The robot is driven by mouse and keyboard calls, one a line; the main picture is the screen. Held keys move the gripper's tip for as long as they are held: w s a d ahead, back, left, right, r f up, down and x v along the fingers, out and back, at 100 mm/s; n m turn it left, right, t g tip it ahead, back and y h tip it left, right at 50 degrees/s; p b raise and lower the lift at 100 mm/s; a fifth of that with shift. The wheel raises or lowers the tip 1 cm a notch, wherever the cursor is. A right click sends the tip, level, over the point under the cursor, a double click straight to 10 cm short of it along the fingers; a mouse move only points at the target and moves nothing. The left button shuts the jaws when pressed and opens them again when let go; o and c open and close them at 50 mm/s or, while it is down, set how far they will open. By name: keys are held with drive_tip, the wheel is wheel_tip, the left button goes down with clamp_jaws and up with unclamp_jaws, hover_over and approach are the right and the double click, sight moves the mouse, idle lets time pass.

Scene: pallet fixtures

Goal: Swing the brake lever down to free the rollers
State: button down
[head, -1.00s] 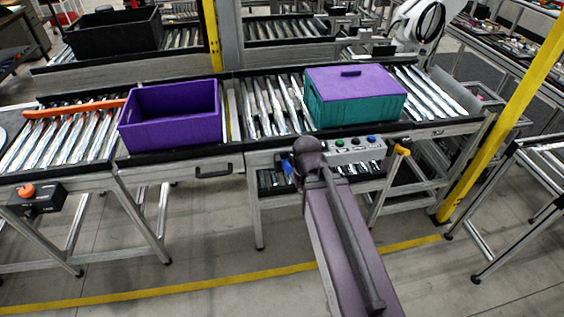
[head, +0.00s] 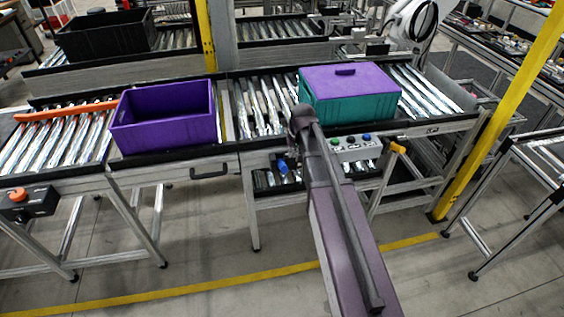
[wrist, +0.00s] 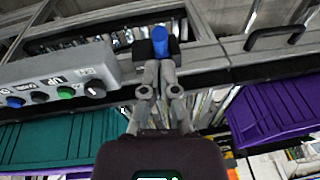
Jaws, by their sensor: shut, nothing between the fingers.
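A short lever with a blue knob (wrist: 160,40) on a black mount sits on the front rail of the conveyor; I take it for the brake lever. The blue knob also shows in the head view (head: 283,167), just left of my arm. My gripper (wrist: 158,76) is shut and empty, its fingertips close to the knob and mount in the wrist view. I cannot tell if they touch. In the head view my arm hides the gripper. The rollers (head: 262,105) lie on the conveyor between the two bins.
A grey control box (head: 355,148) with buttons is right of my arm, with an orange-yellow handle (head: 398,147) beyond it. A lidded teal bin (head: 350,108) and an open purple bin (head: 165,135) stand on the conveyor. A black drawer handle (head: 209,173) sticks out below.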

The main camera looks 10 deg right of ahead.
drive_tip(key=w+d+t, duration=0.1)
drive_tip(key=w, duration=0.8)
drive_tip(key=shift+d+m, duration=0.3)
drive_tip(key=shift+d, duration=0.05)
drive_tip(key=shift+w+f+b, duration=0.1)
drive_tip(key=shift+w+b, duration=0.05)
drive_tip(key=shift+b, duration=0.2)
drive_tip(key=b, duration=0.9)
hover_over(283, 163)
drive_tip(key=d, duration=0.1)
drive_tip(key=f, duration=0.9)
drive_tip(key=shift+w+d+f, duration=0.1)
drive_tip(key=shift+w+f, duration=0.05)
drive_tip(key=shift+w, duration=0.05)
drive_tip(key=shift+f+b, duration=0.35)
drive_tip(key=shift+b, duration=0.1)
drive_tip(key=shift+s+a+f+b, duration=0.2)
drive_tip(key=shift+s+f+b, duration=0.25)
drive_tip(key=shift+f+b, duration=0.25)
drive_tip(key=shift+s+a+f+b, duration=0.2)
drive_tip(key=shift+s+f+b, duration=0.25)
drive_tip(key=shift+f+b, duration=0.2)
